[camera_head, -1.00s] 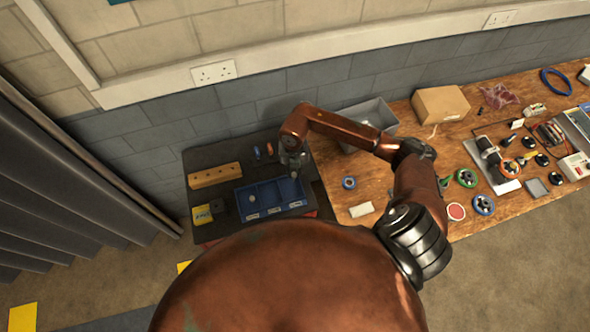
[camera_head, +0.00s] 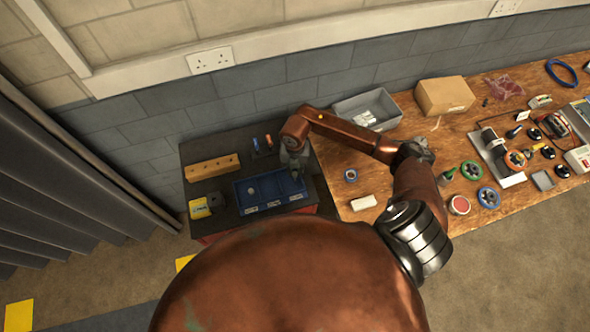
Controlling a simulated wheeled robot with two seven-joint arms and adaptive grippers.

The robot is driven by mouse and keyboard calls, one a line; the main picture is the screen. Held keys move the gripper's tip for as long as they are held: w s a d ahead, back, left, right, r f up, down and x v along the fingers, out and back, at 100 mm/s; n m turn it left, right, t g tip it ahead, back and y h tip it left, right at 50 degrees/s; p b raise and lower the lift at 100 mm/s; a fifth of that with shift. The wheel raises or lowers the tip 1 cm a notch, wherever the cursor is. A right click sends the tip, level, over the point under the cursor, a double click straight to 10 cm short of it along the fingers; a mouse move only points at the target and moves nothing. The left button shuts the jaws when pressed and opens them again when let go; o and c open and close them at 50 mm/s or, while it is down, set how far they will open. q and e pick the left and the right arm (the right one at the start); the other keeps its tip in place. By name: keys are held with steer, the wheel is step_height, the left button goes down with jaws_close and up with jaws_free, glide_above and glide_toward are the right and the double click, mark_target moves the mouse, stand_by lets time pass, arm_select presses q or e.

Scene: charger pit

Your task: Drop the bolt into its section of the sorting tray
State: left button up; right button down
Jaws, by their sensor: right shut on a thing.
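The blue sorting tray (camera_head: 268,190) lies on the black-topped stand at the left, with its sections side by side and white labels along the near edge. A small pale object (camera_head: 251,191) is in its left section. My right gripper (camera_head: 296,174) points down over the far part of the tray's right section. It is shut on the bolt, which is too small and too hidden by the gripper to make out. I cannot tell the exact height of the fingertips above the tray. My left gripper is not in view.
A wooden block with holes (camera_head: 212,167) and a yellow box (camera_head: 200,208) stand left of the tray. Small orange and blue items (camera_head: 262,144) stand behind it. A grey bin (camera_head: 367,112) and a cardboard box (camera_head: 444,95) are on the wooden bench.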

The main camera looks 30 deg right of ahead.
mark_target(295, 173)
steer(key=c, duration=1.8)
jaws_free()
steer(key=shift+r, duration=0.1)
step_height(295, 173, up, 12)
steer(key=shift+s, duration=0.1)
